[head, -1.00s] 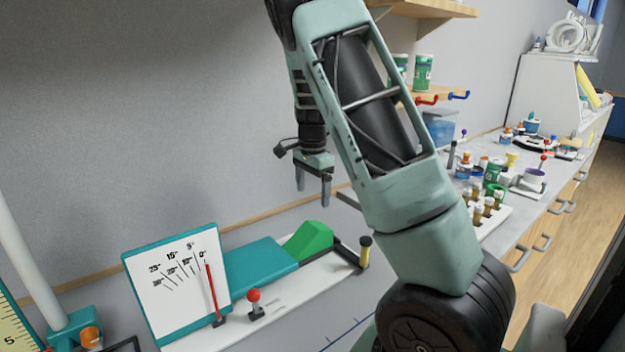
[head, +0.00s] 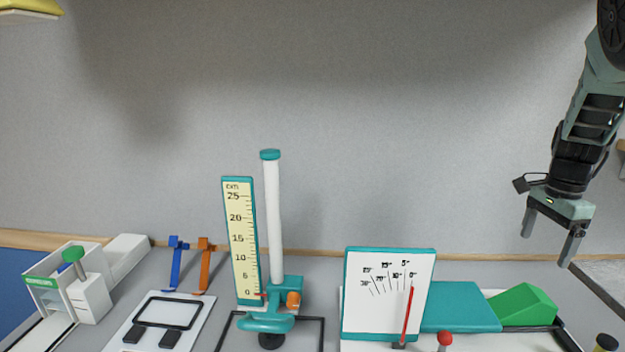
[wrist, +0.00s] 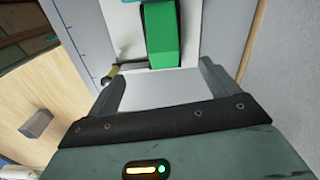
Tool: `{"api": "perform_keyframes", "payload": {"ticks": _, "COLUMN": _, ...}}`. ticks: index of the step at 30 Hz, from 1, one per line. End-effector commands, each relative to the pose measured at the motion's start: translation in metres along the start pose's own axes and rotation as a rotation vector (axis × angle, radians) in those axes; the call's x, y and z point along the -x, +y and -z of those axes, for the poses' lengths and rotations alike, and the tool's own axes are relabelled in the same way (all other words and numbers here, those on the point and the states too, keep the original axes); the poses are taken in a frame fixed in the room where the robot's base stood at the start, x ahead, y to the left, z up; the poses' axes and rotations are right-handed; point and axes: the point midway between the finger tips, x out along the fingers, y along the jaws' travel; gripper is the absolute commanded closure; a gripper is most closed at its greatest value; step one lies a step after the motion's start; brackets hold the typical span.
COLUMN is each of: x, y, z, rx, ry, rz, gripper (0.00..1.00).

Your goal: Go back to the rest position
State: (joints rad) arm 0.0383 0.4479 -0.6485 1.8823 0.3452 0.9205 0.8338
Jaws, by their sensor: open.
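My gripper (head: 547,243) hangs at the right of the head view, fingers pointing down, open and empty. It is above the bench's right part, near a green wedge (head: 524,304) on the teal-and-white inclined track device. In the wrist view my two fingers (wrist: 160,80) are spread with nothing between them. The green wedge also shows beyond the fingertips in the wrist view (wrist: 161,35). No contact between gripper and any object is visible.
The angle board (head: 388,292) with a red pointer stands front right of centre. A tall white column (head: 273,220) with a yellow scale (head: 240,240) stands mid-bench. Orange and blue clips (head: 205,265) and a white device (head: 85,290) are at left. The wall behind is bare.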

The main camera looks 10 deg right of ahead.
Motion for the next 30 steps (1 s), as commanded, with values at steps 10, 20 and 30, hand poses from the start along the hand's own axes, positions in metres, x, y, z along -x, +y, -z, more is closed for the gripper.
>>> {"api": "perform_keyframes", "payload": {"ticks": 10, "x": -0.024, "y": 0.065, "z": -0.16, "rx": 1.052, "ry": 0.052, "rz": 0.111, "gripper": 0.13}}
{"api": "perform_keyframes", "payload": {"ticks": 20, "x": -0.028, "y": 0.13, "z": -0.253, "rx": 1.766, "ry": 0.154, "rz": 0.187, "gripper": 0.13}}
{"api": "perform_keyframes", "payload": {"ticks": 30, "x": -0.016, "y": 0.213, "z": -0.36, "rx": 2.155, "ry": 0.019, "rz": 0.119, "gripper": 0.13}}
